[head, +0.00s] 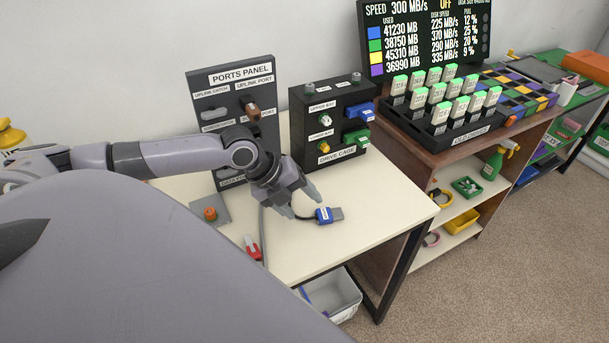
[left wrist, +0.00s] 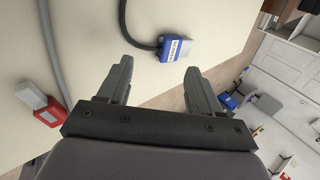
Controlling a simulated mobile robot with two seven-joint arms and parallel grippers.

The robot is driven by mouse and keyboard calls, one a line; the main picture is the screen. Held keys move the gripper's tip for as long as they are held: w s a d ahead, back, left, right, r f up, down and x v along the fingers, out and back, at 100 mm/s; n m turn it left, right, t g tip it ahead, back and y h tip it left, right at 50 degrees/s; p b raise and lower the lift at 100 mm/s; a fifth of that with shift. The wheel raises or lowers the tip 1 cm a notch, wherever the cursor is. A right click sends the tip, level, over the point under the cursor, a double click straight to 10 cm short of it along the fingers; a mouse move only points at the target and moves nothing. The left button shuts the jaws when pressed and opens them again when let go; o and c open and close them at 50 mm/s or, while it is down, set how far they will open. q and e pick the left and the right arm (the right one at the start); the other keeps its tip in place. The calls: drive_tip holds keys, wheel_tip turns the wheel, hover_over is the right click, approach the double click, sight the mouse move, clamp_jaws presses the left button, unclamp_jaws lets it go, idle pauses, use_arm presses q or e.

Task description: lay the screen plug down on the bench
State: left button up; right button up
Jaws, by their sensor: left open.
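The blue plug (head: 325,215) with a white label and a grey metal end is on a dark cable. It appears to rest on the cream bench top (head: 370,215) near the right edge; its label is too small to read surely. In the left wrist view the blue plug (left wrist: 174,49) is just beyond my fingertips, apart from them. My left gripper (head: 304,203) is open and empty, low over the bench, just left of the plug. Its two spread fingers show in the left wrist view (left wrist: 160,68). My right gripper is not seen.
A red plug (head: 252,248) lies on the bench to the left. The ports panel (head: 240,95) and drive cage (head: 330,120) stand behind my left arm. A white bin (head: 335,295) is below the bench edge. Bench space right of the blue plug is clear.

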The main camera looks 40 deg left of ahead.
use_arm(q)
drive_tip(key=shift+s+a+r, duration=0.55)
drive_tip(key=shift+s+a, duration=0.1)
drive_tip(key=shift+s, duration=0.25)
drive_tip(key=p+v, duration=0.1)
drive_tip(key=v, duration=0.6)
idle(0.3)
idle(1.0)
drive_tip(key=shift+s, duration=0.1)
